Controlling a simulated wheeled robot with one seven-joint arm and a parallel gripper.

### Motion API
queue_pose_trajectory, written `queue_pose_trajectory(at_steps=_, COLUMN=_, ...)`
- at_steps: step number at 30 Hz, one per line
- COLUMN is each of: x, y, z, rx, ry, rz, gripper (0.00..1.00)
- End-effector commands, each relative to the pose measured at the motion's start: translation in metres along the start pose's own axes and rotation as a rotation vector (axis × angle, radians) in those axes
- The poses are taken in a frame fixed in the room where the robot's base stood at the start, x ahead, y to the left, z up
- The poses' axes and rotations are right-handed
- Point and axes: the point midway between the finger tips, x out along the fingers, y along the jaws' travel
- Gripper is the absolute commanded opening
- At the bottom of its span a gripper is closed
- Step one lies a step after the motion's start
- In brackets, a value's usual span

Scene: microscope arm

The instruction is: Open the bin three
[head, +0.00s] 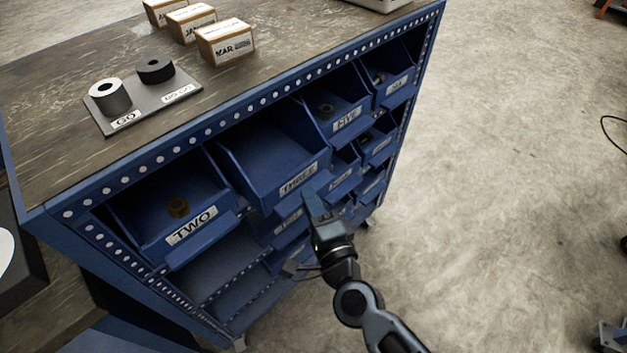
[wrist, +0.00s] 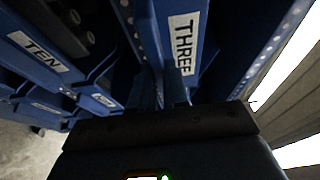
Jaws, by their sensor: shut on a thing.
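Bin three (head: 268,150) is a blue open-topped bin in the upper row of the blue cabinet, with a white label reading THREE. Its inside looks empty. The label (wrist: 183,44) also shows large and sideways in the wrist view. My gripper (head: 309,198) is at the lower right of the bin's front, just below the label. In the wrist view, the fingers (wrist: 172,92) are close together at the bin's front, shut on its lower edge. The exact contact is partly hidden.
Bin two (head: 150,215) is on the left and bin five (head: 345,108) on the right. Smaller bins sit below, including bin ten (wrist: 38,50). The cabinet top (head: 60,75) carries boxes and a GO gauge plate (head: 150,100). Concrete floor (head: 500,180) on the right is mostly clear.

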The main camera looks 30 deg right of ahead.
Motion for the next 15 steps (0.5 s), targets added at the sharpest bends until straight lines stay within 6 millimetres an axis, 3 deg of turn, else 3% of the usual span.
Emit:
queue_pose_trajectory(at_steps=9, x=-0.066, y=0.005, z=-0.020, rx=0.000, ry=0.000, rz=0.002, gripper=0.00)
queue_pose_trajectory(at_steps=15, x=-0.091, y=0.003, z=-0.030, rx=0.001, ry=0.000, rz=0.002, gripper=0.00)
